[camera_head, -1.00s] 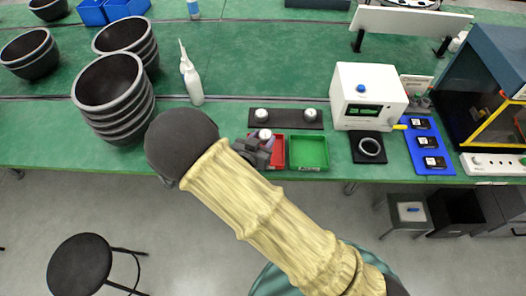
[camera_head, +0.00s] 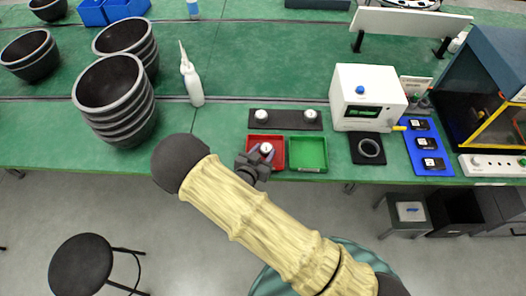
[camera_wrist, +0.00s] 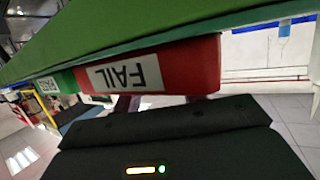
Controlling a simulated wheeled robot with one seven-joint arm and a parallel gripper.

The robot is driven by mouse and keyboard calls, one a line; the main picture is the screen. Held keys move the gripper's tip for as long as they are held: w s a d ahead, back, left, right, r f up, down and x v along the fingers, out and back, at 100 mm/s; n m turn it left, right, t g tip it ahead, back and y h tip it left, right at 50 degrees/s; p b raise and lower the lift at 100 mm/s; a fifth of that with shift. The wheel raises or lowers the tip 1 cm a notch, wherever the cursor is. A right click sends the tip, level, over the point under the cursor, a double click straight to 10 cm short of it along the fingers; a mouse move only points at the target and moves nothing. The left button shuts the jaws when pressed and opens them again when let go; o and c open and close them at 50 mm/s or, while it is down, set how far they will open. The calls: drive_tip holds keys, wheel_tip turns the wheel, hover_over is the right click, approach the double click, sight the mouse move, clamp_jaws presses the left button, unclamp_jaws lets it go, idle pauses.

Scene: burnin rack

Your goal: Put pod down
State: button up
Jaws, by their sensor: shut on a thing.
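The pod (camera_head: 267,148), a small round piece with a white top, shows in the head view over the red tray (camera_head: 278,163). My gripper (camera_head: 264,152) is shut on it with purple fingers, coming in from the tray's front left. I cannot tell whether the pod touches the tray floor. In the wrist view the red tray's front wall (camera_wrist: 193,68) fills the middle and bears an upside-down FAIL label (camera_wrist: 125,74). The finger ends and the pod are hidden there behind the tray wall; the dark gripper body (camera_wrist: 160,140) covers the bottom.
An empty green tray (camera_head: 308,155) stands to the right of the red tray. Behind them a dark strip (camera_head: 286,124) holds two white-topped pods. A white box device (camera_head: 368,97) stands further right, stacked black bowls (camera_head: 112,100) and a white bottle (camera_head: 194,88) to the left.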

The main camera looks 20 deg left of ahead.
drive_tip(key=shift+s+a+f, duration=0.15)
drive_tip(key=shift+s+a, duration=0.1)
drive_tip(key=o, duration=1)
drive_tip(key=shift+d, duration=0.1)
drive_tip(key=shift+r, duration=0.2)
drive_tip(key=b+v, duration=0.2)
drive_tip(key=v, duration=1)
drive_tip(key=shift+w, duration=0.1)
